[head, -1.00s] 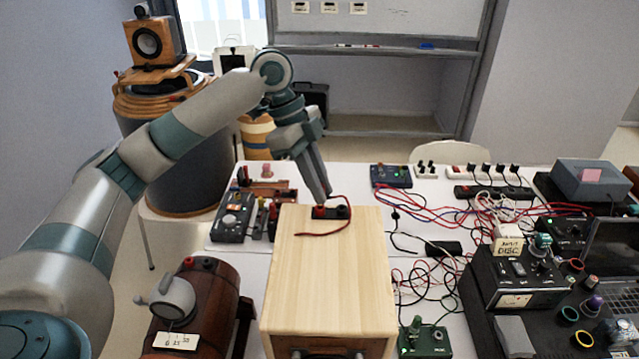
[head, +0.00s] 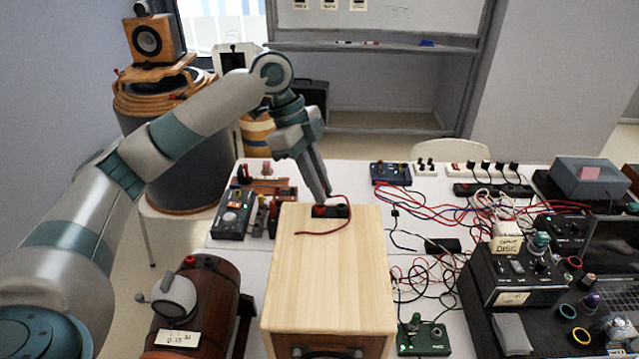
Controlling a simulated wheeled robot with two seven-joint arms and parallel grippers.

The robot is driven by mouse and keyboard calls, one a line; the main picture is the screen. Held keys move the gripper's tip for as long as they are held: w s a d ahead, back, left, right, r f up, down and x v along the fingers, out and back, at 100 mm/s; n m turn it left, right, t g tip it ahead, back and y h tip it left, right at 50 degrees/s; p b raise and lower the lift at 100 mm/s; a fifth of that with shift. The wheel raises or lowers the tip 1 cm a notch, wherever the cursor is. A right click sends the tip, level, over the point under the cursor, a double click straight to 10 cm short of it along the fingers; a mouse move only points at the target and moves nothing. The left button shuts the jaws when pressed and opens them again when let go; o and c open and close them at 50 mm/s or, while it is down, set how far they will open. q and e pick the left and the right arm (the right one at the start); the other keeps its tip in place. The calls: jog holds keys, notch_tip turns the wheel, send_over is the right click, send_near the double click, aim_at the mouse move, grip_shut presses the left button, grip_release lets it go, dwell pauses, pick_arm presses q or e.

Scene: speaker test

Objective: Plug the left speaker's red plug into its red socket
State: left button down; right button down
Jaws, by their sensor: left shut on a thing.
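The light wooden speaker (head: 328,275) stands in the middle at the front, with a dark terminal block (head: 339,211) at the back of its top. A red part (head: 319,211) shows on the left of this block, where the red socket is. My left gripper (head: 325,203) points down onto that spot, its fingers shut on the red plug, which they mostly hide. A thin red lead (head: 348,228) curves from there over the speaker's top. I cannot tell whether the plug is in the socket or just above it. My right gripper is out of view.
Dark devices and a tangle of red and black cables (head: 450,205) cover the table on the right. A brown barrel-shaped speaker (head: 208,300) stands at the front left. Small devices (head: 235,215) sit behind it. The speaker's top is otherwise bare.

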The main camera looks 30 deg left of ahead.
pick_arm(q)
jog(key=shift+f, duration=0.8)
jog(key=c, duration=1.6)
grip_release()
jog(key=shift+c, duration=0.2)
jog(key=shift+r, duration=0.15)
jog(key=shift+r+p, duration=2.45)
jog(key=shift+p, duration=0.25)
jog(key=shift+r+p, duration=0.7)
jog(key=shift+r, duration=0.5)
